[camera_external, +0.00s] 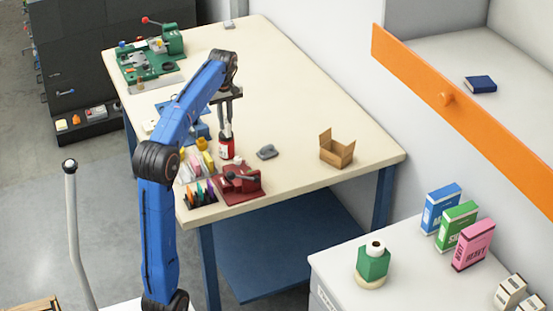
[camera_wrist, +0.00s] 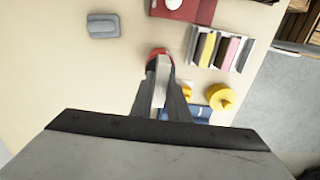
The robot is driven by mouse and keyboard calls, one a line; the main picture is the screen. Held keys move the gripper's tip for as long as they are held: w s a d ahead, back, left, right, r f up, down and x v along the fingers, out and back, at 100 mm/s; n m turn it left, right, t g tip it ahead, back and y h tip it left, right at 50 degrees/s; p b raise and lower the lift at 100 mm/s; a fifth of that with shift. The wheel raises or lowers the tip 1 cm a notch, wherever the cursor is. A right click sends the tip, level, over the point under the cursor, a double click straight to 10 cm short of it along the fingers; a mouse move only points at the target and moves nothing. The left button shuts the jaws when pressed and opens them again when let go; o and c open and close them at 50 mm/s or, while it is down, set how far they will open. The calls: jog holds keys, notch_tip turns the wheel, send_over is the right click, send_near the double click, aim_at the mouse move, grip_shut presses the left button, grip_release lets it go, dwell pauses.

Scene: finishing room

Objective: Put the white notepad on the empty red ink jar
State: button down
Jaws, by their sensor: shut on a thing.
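My gripper (camera_external: 226,125) points down over the near left part of the cream table. Its fingers are shut on the white notepad (camera_wrist: 160,80), seen edge-on as a narrow pale block in the wrist view. The red ink jar (camera_external: 227,149) stands upright on the table directly below the fingers. In the wrist view, the jar (camera_wrist: 158,52) shows as a red rim behind the notepad, which hides most of it. I cannot tell whether the notepad touches the jar.
A grey object (camera_external: 267,152) and an open cardboard box (camera_external: 338,152) stand right of the jar. A dark red tool (camera_external: 240,182) is nearer the front edge. A rack of coloured items (camera_wrist: 218,48) and a yellow roll (camera_wrist: 220,96) crowd close by.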

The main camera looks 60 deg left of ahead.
aim_at(225, 120)
jog(key=shift+f, duration=0.1)
jog(key=c, duration=1.7)
grip_release()
jog(key=shift+f, duration=0.1)
notch_tip(225, 120, up, 12)
jog(key=shift+r, duration=0.15)
